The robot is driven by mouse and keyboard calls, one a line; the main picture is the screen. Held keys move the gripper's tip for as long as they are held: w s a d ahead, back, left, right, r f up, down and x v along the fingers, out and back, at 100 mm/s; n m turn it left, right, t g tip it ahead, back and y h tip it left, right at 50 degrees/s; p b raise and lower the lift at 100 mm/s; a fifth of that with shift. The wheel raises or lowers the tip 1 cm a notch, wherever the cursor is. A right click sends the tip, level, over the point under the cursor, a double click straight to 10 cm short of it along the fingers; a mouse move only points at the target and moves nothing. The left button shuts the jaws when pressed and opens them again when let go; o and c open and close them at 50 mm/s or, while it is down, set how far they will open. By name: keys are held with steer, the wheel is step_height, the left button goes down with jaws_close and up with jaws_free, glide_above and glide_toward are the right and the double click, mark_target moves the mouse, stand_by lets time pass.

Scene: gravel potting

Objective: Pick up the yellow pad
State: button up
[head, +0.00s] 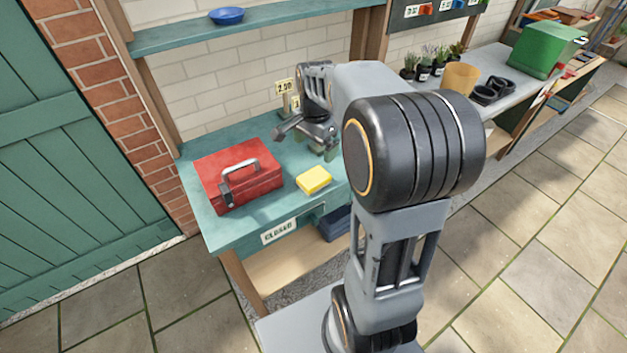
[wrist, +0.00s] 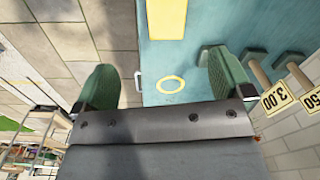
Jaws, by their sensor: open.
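The yellow pad (head: 314,180) lies flat on the teal bench top, just right of the red toolbox. In the wrist view the pad (wrist: 166,18) shows at the top edge, cut off by the frame, beyond my fingertips. My gripper (head: 329,148) is above the bench, behind the pad and apart from it; my arm hides part of the bench to its right. In the wrist view my gripper (wrist: 165,80) has its two green fingers wide apart with nothing held between them.
A red toolbox (head: 238,175) with a raised handle stands left of the pad. Price tags (head: 284,87) stand at the bench's back. A yellow ring (wrist: 170,84) shows on the teal surface between my fingers. A CLOSED sign (head: 279,231) is on the bench front.

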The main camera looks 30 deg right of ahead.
step_height(320, 180, down, 2)
steer(key=w+d+m, duration=0.1)
steer(key=d+m, duration=0.1)
glide_above(316, 175)
steer(key=f, duration=0.6)
steer(key=shift+s+f, duration=0.25)
steer(key=shift+f, duration=0.1)
steer(key=shift+w+a+f+p, duration=0.1)
steer(key=shift+f+p, duration=0.05)
steer(key=shift+f, duration=1.4)
steer(key=shift+w+a+f+p, duration=0.1)
steer(key=shift+f+p, duration=0.05)
steer(key=shift+f, duration=1.4)
steer(key=shift+c, duration=0.4)
steer(key=c, duration=1)
steer(key=shift+o, duration=0.2)
steer(key=shift+d+r, duration=0.1)
